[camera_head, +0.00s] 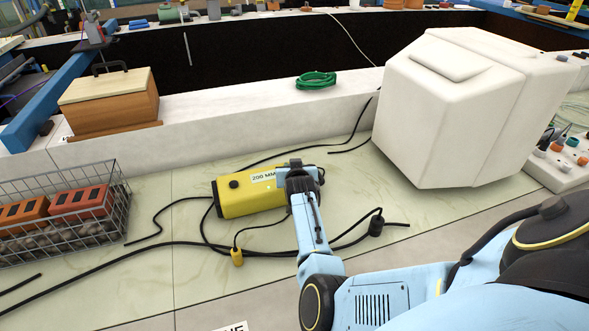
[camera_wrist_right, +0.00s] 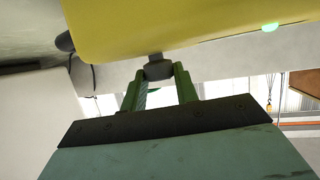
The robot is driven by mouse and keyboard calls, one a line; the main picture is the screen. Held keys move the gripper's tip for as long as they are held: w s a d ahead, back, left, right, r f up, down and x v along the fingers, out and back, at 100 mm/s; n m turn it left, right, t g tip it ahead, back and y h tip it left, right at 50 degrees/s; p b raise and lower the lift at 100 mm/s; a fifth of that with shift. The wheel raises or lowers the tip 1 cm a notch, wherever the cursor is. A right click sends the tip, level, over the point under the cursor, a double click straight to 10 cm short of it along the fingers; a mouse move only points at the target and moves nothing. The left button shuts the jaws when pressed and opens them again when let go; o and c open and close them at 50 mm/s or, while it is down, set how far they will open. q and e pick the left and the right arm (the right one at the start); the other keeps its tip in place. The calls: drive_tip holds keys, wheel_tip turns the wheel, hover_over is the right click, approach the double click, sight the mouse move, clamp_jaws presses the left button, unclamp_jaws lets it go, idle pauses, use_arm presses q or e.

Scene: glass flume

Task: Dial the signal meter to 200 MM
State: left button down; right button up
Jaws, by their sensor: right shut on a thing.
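The yellow signal meter (camera_head: 242,199) lies on the pale bench top in the middle of the head view. A white label (camera_head: 263,177) on it reads 200 MM. It also fills the top of the right wrist view (camera_wrist_right: 180,28). My right gripper (camera_head: 296,168) is at the meter's right end, and its arm hides that end. In the right wrist view its green fingers (camera_wrist_right: 160,82) are shut on a small dark knob (camera_wrist_right: 157,69) that sticks out of the meter. The knob's pointer and any scale are hidden. My left gripper is not in view.
Black cables (camera_head: 160,245) run across the bench around the meter. A wire basket (camera_head: 125,215) with orange blocks stands at left, a wooden box (camera_head: 110,112) behind it. A large white housing (camera_head: 430,120) stands at right. A green coil (camera_head: 316,80) lies on the white ledge.

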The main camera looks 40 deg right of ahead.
drive_tip(key=shift+r+h, duration=0.1)
drive_tip(key=shift+h, duration=0.2)
drive_tip(key=o, duration=1)
drive_tip(key=p+v, duration=1.1)
drive_tip(key=v, duration=0.1)
idle(0.3)
